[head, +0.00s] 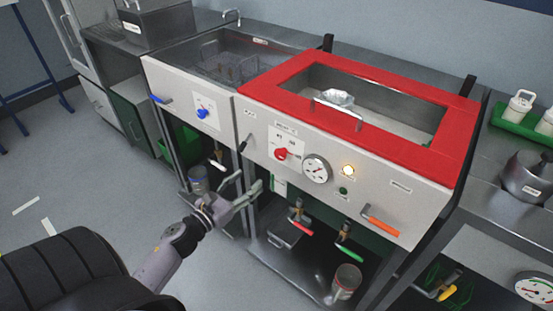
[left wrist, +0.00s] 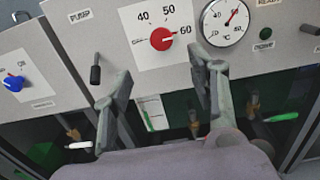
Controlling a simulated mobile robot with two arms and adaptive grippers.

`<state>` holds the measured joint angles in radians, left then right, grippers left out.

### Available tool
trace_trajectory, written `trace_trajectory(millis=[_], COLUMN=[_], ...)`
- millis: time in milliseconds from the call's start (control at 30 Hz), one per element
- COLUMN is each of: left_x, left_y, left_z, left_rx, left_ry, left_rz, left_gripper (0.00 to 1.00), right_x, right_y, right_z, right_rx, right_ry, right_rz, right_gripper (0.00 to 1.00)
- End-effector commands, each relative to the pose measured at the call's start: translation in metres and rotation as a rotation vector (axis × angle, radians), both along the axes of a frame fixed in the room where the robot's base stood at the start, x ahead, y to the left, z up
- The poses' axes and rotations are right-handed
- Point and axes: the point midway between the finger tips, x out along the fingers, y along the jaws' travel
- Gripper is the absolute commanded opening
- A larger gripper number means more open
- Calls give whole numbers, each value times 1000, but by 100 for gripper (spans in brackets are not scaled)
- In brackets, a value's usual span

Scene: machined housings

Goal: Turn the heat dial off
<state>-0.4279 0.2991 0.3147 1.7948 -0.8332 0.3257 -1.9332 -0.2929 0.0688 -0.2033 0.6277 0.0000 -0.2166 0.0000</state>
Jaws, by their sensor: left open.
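The red heat dial (head: 281,154) sits on a white scale plate on the front panel of the red-topped bath. In the left wrist view the dial (left wrist: 161,39) is beside the printed numbers 40, 50 and 60, and its pale mark appears to point right, towards 60. My left gripper (head: 249,182) is open and empty, in front of the panel and below left of the dial. In the left wrist view its fingers (left wrist: 162,72) are spread wide, with the dial above the gap between them. They appear apart from the dial. My right gripper is not in view.
A pressure-style gauge (head: 317,168) and a lit lamp (head: 348,170) are right of the dial. A black lever (head: 245,143) is to its left. A blue dial (head: 203,113) is on the neighbouring panel. An orange handle (head: 380,226) projects at the right.

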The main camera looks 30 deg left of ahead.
Motion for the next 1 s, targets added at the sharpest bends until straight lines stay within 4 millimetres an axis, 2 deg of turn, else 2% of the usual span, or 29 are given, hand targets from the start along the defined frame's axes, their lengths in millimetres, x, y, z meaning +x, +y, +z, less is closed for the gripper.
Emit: trace_trajectory(millis=[33, 200, 500, 700, 1000], left_x=[13, 50, 109, 128, 132], left_y=[-1, -4, -8, -10, -10], left_z=[3, 2, 0, -1, -1], left_rx=[0, -1, -2, -4, -4], left_ry=[-3, -2, 0, 1, 2], left_rz=[-1, 0, 2, 2, 2], left_gripper=[53, 53, 53, 53, 53], right_x=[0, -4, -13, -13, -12], right_y=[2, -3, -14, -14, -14], right_z=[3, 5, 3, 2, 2], right_rx=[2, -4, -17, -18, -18], right_ry=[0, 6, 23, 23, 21], right_rz=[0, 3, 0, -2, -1], right_gripper=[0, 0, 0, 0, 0])
